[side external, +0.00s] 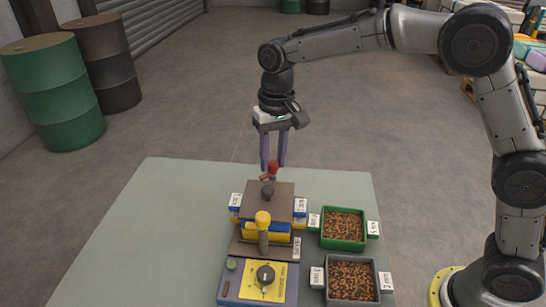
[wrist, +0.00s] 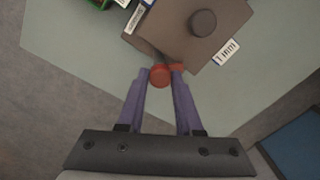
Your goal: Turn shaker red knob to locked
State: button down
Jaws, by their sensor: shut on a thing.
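The shaker (side external: 283,190) stands on the table with a brown top plate, a dark round knob on top and blue and yellow layers below. The red knob (side external: 273,168) is at its far side; it also shows in the wrist view (wrist: 159,75), with a short red arm pointing right. My gripper (side external: 273,163) points down from above, its purple fingers on either side of the red knob. In the wrist view my gripper (wrist: 160,73) is shut on it. The fingers hide the knob's sides. I cannot read whether it is at locked.
A yellow-ball lever (side external: 263,220) and a blue base with a yellow dial panel (side external: 245,280) are on the shaker's near side. A green tray (side external: 343,247) and a grey tray (side external: 376,290) of brown pellets stand to the right. The table's left side (side external: 150,220) is clear.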

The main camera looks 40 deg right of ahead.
aim_at(273, 160)
jog(key=n, duration=0.5)
jog(key=shift+r+n, duration=0.1)
jog(key=shift+n, duration=0.2)
jog(key=shift+w+n+g, duration=0.1)
jog(key=shift+n+g, duration=0.2)
jog(key=shift+n, duration=1.9)
jog(key=c, duration=0.6)
grip_release()
jog(key=r, duration=1.3)
jog(key=shift+w+d+r, duration=0.15)
jog(key=shift+d+r, duration=0.1)
jog(key=shift+r, duration=0.1)
